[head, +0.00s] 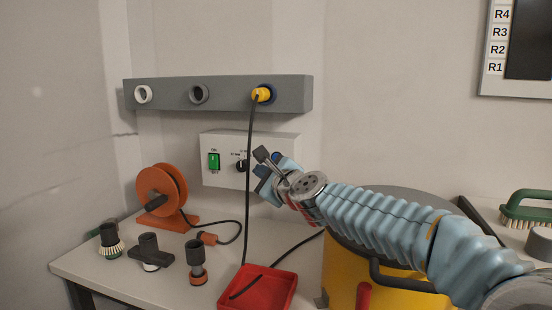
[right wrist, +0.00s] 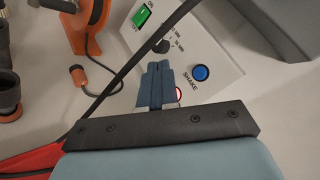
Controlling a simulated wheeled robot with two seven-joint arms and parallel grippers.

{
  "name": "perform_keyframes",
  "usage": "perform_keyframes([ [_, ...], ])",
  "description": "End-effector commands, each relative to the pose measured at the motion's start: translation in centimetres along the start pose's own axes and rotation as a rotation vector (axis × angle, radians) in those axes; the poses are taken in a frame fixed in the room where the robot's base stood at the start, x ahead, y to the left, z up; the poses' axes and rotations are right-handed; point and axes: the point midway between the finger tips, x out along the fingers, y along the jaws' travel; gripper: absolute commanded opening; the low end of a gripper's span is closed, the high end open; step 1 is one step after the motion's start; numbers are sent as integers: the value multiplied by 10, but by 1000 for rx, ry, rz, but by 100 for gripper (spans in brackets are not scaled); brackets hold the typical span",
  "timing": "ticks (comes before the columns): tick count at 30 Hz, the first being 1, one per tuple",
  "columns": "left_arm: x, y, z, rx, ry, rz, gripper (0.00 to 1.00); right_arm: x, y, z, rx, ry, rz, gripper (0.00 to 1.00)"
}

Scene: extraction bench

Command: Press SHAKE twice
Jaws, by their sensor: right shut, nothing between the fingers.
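The blue button labelled SHAKE (right wrist: 201,73) is on the face of the white control box (head: 222,180) and shows clear in the right wrist view. My right gripper (right wrist: 158,68) is shut and empty. Its fingertips are in front of the box face, left of the blue button in that view; I cannot tell whether they touch the face. A red-ringed control (right wrist: 179,94) is partly hidden behind the fingers. In the head view my right gripper (head: 263,165) covers the right part of the box. My left gripper is not in view.
A black cable (head: 249,140) hangs from a yellow plug (head: 262,95) in front of the box. The box also has a green switch (head: 214,161) and a black knob (right wrist: 161,46). An orange reel (head: 160,187), a red tray (head: 262,288) and a yellow drum (head: 345,265) stand around.

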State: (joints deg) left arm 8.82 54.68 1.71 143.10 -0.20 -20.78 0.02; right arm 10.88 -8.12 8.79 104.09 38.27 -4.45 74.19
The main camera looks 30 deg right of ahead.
Motion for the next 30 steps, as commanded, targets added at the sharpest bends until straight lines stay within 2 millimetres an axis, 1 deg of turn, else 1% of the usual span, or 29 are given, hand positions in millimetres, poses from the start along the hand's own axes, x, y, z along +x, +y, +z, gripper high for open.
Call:
perform_keyframes([
  [5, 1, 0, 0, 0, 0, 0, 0, 1, 0, -1, 0, 0, 0, 0],
  [8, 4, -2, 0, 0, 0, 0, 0, 6, -3, -5, 0, 1, -1, 0],
  [16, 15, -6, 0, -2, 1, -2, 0, 30, -19, -24, -1, 1, 0, 0],
  [22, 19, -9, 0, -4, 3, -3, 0, 49, -34, -36, 1, 1, 1, 0],
  [30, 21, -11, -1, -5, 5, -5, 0, 61, -44, -44, 0, 0, 0, 0],
])
